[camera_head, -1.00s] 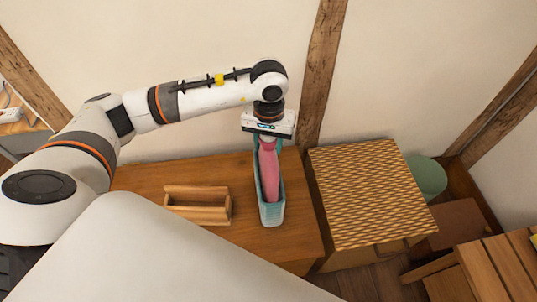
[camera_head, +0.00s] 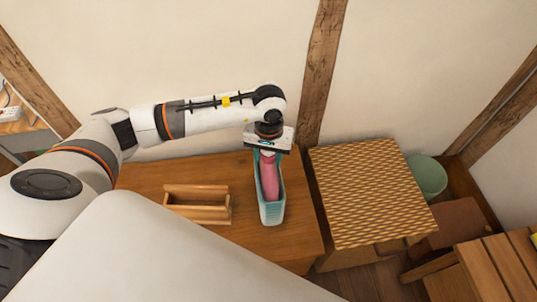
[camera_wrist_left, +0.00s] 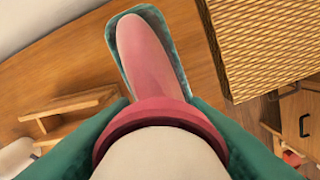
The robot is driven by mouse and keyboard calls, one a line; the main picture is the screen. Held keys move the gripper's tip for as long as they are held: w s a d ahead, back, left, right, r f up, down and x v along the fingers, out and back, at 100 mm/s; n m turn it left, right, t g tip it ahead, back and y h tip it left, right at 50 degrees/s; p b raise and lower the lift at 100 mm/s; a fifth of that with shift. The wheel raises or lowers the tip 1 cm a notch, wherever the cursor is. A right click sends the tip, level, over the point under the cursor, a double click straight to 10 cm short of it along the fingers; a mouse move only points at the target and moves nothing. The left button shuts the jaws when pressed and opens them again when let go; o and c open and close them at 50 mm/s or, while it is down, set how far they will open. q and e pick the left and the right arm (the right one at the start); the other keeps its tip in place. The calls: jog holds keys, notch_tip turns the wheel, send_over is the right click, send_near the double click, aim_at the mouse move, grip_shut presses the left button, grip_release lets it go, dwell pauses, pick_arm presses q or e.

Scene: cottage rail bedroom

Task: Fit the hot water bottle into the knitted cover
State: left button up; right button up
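The pink hot water bottle (camera_head: 269,182) is upright in my left gripper (camera_head: 267,153). In the wrist view the green fingers close on both sides of the bottle's pink collar (camera_wrist_left: 160,112), below a cream top (camera_wrist_left: 160,152). The bottle's lower part is inside the cover's opening, and the cover's rim (camera_wrist_left: 165,18) shows around the bottle's far end in the wrist view. How deep the bottle's end reaches is hidden. My right gripper is not in view.
A small wooden rack (camera_head: 197,206) stands left of the cover on the dresser (camera_head: 150,174). A cabinet with a woven yellow-brown top (camera_head: 368,190) stands close on the right. A wall with a timber post (camera_head: 321,70) is behind. A green bin (camera_head: 428,177) stands farther right.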

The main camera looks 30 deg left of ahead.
pick_arm(q)
jog(key=o, duration=0.4)
jog(key=shift+c, duration=0.2)
jog(key=shift+r, duration=0.1)
jog(key=shift+r, duration=0.2)
notch_tip(320, 180, up, 12)
jog(key=shift+f, duration=0.15)
